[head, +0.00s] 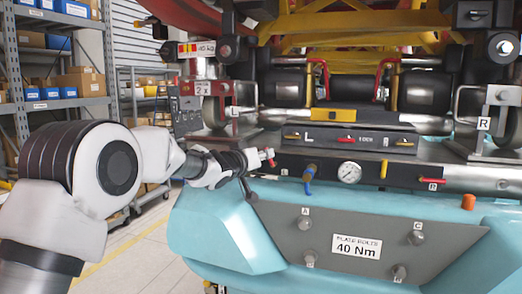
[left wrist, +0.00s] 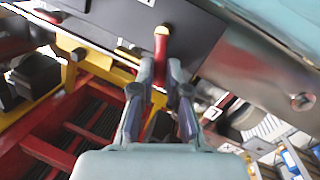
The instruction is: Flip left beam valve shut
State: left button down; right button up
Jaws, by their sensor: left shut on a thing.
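My left gripper (head: 256,158) reaches in from the left to the left end of the dark beam (head: 330,168). It is shut on the red valve handle (head: 270,157), whose red end sticks out past the fingertips. In the left wrist view, my left gripper (left wrist: 160,72) has its fingers close on both sides of the red handle (left wrist: 161,45), which has a yellowish end. My right gripper is not in view.
A blue-handled valve (head: 309,178), a pressure gauge (head: 350,172) and a red right-hand lever (head: 431,181) sit along the beam. Below is a grey plate (head: 440,250) with bolts on the teal body (head: 205,235). Shelves (head: 60,105) stand at left.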

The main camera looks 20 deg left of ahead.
pick_arm(q)
jog(key=shift+d+r+m+y+p, duration=0.15)
jog(key=shift+d+m+p, duration=0.15)
jog(key=shift+m, duration=0.25)
jog(key=shift+d+r+m+y+p, duration=0.15)
jog(key=shift+m+p, duration=0.15)
jog(key=shift+m, duration=0.25)
jog(key=shift+d+f+m+g, duration=0.15)
jog(key=shift+d+m+g, duration=0.2)
jog(key=shift+m, duration=0.45)
